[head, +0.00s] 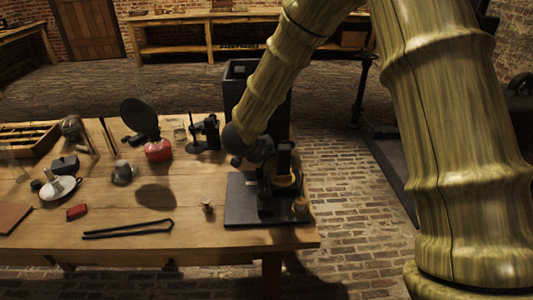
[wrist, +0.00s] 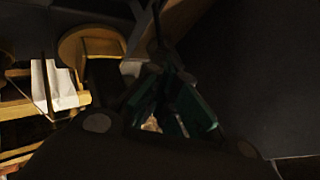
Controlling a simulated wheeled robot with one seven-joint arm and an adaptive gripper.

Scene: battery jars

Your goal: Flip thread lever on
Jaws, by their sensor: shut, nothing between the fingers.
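A black device on a flat dark base (head: 240,210) stands at the right end of the wooden table in the head view. It has an upright part with a yellow ring (head: 286,180) and a small wooden knob (head: 300,207) at its right front. I cannot pick out the thread lever for certain. My gripper (head: 263,172) is over the device and hides part of it. In the wrist view my gripper's dark green fingers (wrist: 172,115) are shut and empty, beside a yellow round part (wrist: 90,45). Contact with the device cannot be told in the dark.
A tall black box (head: 238,82) stands behind the device. The table's right edge is close to the device.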

